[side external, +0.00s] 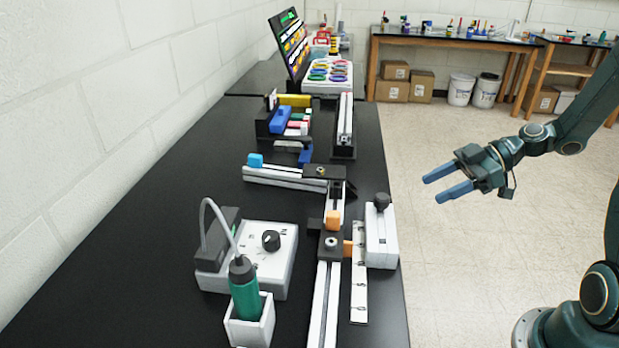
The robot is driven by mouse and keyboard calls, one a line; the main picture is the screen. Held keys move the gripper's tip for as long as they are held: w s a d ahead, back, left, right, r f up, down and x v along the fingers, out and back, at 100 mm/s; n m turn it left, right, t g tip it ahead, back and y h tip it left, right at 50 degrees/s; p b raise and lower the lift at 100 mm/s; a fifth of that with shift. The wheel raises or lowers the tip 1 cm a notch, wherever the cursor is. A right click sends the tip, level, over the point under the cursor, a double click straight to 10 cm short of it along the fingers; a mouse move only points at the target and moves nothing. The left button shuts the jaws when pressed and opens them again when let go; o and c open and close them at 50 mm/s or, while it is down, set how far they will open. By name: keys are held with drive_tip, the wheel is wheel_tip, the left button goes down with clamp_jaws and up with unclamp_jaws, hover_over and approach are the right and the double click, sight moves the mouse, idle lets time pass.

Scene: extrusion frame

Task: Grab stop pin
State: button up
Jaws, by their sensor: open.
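My gripper (433,187) is open and empty, with two blue fingers pointing left. It hangs over the floor side, to the right of the black table (180,230) and apart from everything on it. I cannot tell for certain which part is the stop pin. A small orange block (332,217) sits on the light extrusion rail (326,290), by a black bracket (331,241). A dark knobbed piece (381,202) stands upright in a white block (381,240) at the table's right edge. Both lie left of my gripper.
A control box (262,252) with a dial and a green-handled tool (243,285) in a white holder stand front left. A cross rail (285,177) with a blue end piece lies behind. Bins and a display board (289,45) are farther back. The table's left side is bare.

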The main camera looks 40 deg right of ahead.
drive_tip(key=shift+w+d+f+t+y, duration=0.15)
drive_tip(key=shift+d+t+y, duration=0.25)
drive_tip(key=shift+d+t, duration=0.4)
approach(382, 203)
drive_tip(key=shift+w+a+f, duration=0.55)
drive_tip(key=shift+w+f, duration=0.25)
drive_tip(key=shift+w, duration=0.1)
drive_tip(key=shift+w+a+f, duration=0.55)
drive_tip(key=shift+w+f, duration=0.2)
drive_tip(key=shift+w, duration=0.2)
drive_tip(key=shift+x, duration=2.55)
drive_tip(key=shift+c, duration=0.4)
drive_tip(key=c, duration=0.9)
